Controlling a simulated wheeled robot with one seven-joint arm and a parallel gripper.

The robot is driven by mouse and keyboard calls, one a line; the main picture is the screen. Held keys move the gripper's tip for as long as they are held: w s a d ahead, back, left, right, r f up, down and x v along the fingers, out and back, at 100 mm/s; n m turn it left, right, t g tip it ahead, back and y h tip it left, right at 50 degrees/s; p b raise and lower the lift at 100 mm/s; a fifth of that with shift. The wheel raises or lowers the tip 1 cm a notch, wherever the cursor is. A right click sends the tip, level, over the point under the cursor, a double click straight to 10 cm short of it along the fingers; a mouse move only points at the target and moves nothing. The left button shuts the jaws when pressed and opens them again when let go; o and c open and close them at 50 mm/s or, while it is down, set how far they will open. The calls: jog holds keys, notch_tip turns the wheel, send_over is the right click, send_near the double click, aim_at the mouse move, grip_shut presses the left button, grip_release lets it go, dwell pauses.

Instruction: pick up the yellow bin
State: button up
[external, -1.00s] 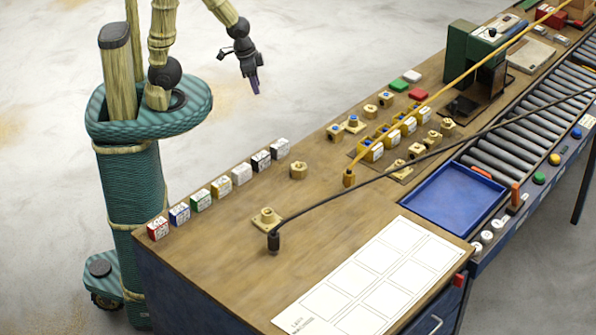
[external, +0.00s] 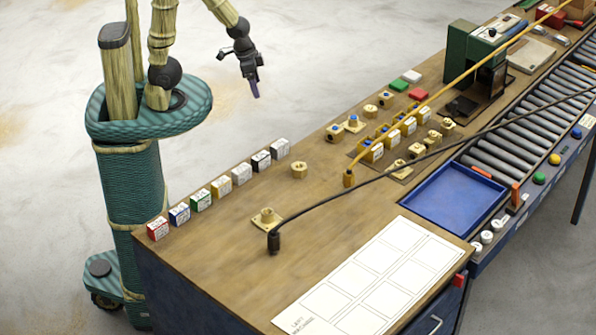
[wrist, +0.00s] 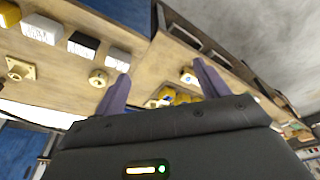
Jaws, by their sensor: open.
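A small yellow bin (external: 221,187) with a white front label stands upright in a row of similar bins along the table's far left edge. In the wrist view a yellow bin (wrist: 9,14) is partly cut off at the top left corner. My gripper (external: 256,90) is open and empty, pointing down, above and behind that far edge, apart from all bins.
Red (external: 158,229), blue (external: 179,215), green (external: 200,201), white (external: 242,174), black (external: 261,161) and grey (external: 280,149) bins share the edge row. A dark cable (external: 345,193) and a yellow hose (external: 412,110) cross above the table. The front left tabletop is largely clear.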

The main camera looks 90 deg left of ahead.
jog(key=w+f+n+h+b, duration=0.1)
jog(key=w+n+b, duration=0.3)
jog(key=w+n, duration=0.5)
jog(key=w+f+n+h+b, duration=0.1)
jog(key=w+f+n+b, duration=0.3)
jog(key=w+n, duration=0.5)
jog(key=w+f+n+h+b, duration=0.1)
jog(key=w+f+n+b, duration=0.2)
jog(key=w+n, duration=0.6)
jog(key=w+b, duration=0.2)
jog(key=w, duration=0.3)
jog(key=shift+w+a+f+t, duration=0.15)
jog(key=shift+w+a+t, duration=0.05)
jog(key=shift+w+t, duration=0.15)
jog(key=b, duration=0.1)
send_near(370, 150)
jog(key=f, duration=0.2)
jog(key=w+a+f, duration=0.1)
jog(key=f, duration=0.1)
jog(key=w+a+f, duration=0.1)
jog(key=f, duration=0.1)
jog(key=shift+w+f, duration=0.1)
jog(key=shift+f, duration=0.15)
